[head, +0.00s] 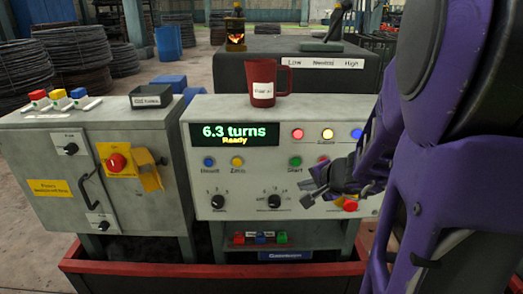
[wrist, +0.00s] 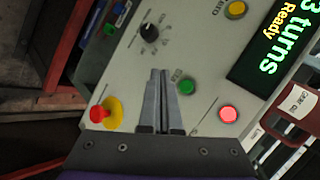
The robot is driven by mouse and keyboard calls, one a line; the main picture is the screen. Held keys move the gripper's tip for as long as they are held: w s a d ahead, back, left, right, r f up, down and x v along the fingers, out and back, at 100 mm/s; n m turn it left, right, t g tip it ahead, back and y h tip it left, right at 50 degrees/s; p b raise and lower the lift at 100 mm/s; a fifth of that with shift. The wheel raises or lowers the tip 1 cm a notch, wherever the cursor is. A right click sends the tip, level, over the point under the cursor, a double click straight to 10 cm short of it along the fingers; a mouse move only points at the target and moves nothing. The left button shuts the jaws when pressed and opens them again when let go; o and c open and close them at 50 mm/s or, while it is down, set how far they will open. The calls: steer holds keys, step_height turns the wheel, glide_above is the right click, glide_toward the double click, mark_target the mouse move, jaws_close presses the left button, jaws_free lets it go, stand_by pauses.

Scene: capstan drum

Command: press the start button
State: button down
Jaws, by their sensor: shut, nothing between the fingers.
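The green start button (head: 295,161) sits on the grey control panel (head: 240,185), right of the display, with a label reading Start below it. It also shows in the wrist view (wrist: 186,87), just right of my fingers. My gripper (head: 306,186) is shut and empty, in front of the panel and a little below the start button in the head view. In the wrist view, my gripper's fingertips (wrist: 158,72) lie together beside the button, not over it. Contact with the panel cannot be told. The display (head: 234,134) reads 6.3 turns, Ready.
A red emergency stop (wrist: 98,114) on a yellow base and a black knob (wrist: 149,34) are also near my fingers. A red mug (head: 263,88) stands on the panel's top. A grey cabinet (head: 60,170) stands left.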

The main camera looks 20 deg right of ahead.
mark_target(296, 162)
steer(key=shift+w+d+p, duration=0.15)
steer(key=shift+w+d, duration=0.2)
steer(key=shift+w, duration=0.85)
steer(key=shift+w+d+p, duration=0.2)
steer(key=shift+w+d, duration=0.15)
steer(key=shift+w, duration=0.9)
steer(key=shift+w+d+p, duration=0.15)
steer(key=shift+w+d, duration=0.2)
steer(key=shift+w, duration=0.85)
steer(key=shift+w, duration=0.1)
steer(key=shift+w+d, duration=0.15)
steer(key=shift+w, duration=0.15)
